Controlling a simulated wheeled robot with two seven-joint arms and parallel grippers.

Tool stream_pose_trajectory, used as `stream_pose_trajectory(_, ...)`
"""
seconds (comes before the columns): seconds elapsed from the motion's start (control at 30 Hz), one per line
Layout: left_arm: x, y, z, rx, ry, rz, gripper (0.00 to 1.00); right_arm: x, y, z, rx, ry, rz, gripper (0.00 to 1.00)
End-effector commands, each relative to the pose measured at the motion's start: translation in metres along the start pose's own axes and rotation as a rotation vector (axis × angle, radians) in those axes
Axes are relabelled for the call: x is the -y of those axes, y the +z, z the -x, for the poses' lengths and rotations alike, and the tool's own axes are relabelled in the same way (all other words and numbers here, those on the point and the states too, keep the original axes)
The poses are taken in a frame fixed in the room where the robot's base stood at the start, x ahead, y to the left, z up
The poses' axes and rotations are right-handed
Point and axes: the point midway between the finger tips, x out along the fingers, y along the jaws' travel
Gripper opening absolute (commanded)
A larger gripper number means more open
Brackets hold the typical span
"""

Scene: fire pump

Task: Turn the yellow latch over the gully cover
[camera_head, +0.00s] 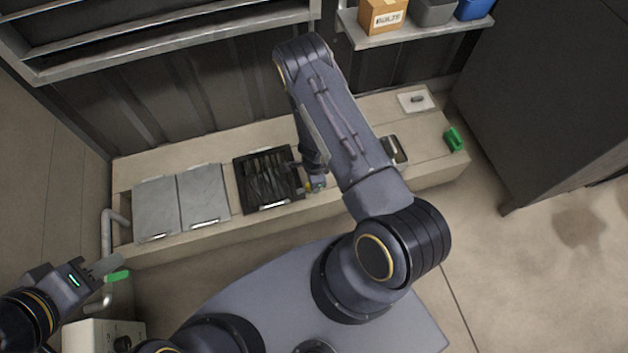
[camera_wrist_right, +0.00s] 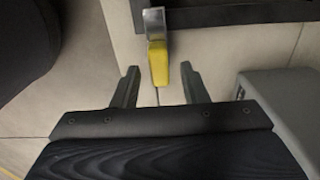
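The yellow latch (camera_wrist_right: 158,62) hangs from a metal bracket on the edge of a dark frame in the right wrist view. My right gripper (camera_wrist_right: 160,76) is open, with one finger on each side of the latch's lower end and a gap to both. In the head view, the gully cover (camera_head: 240,176) is a black slatted square in the bench.
Two grey plates (camera_head: 157,207) lie left of the cover on the long bench (camera_head: 210,148). A pipe (camera_head: 106,232) runs down at the bench's left end. A green object (camera_head: 454,138) sits at the right end. A shelf (camera_head: 350,32) overhangs behind; floor at right is clear.

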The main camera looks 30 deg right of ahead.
Motion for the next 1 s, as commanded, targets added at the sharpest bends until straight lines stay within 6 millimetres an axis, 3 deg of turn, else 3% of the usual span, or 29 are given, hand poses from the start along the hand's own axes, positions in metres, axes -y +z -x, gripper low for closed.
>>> stream_pose_trajectory(0.17, -0.002, -0.002, 0.003, 0.000, 0.000, 0.000, 0.36, 0.000, 0.000, 0.008, 0.000, 0.000, 0.002, 0.40)
stream_pose_trajectory(0.4, -0.008, -0.009, 0.018, 0.000, 0.000, 0.000, 0.36, 0.001, 0.000, 0.049, 0.000, -0.002, 0.001, 0.40)
stream_pose_trajectory(0.6, -0.011, -0.013, 0.025, 0.000, 0.000, 0.000, 0.36, 0.000, 0.000, 0.074, 0.000, -0.001, 0.001, 0.40)
stream_pose_trajectory(1.0, -0.011, -0.013, 0.025, 0.000, 0.000, 0.000, 0.36, 0.000, 0.000, 0.078, 0.000, 0.000, 0.000, 0.40)
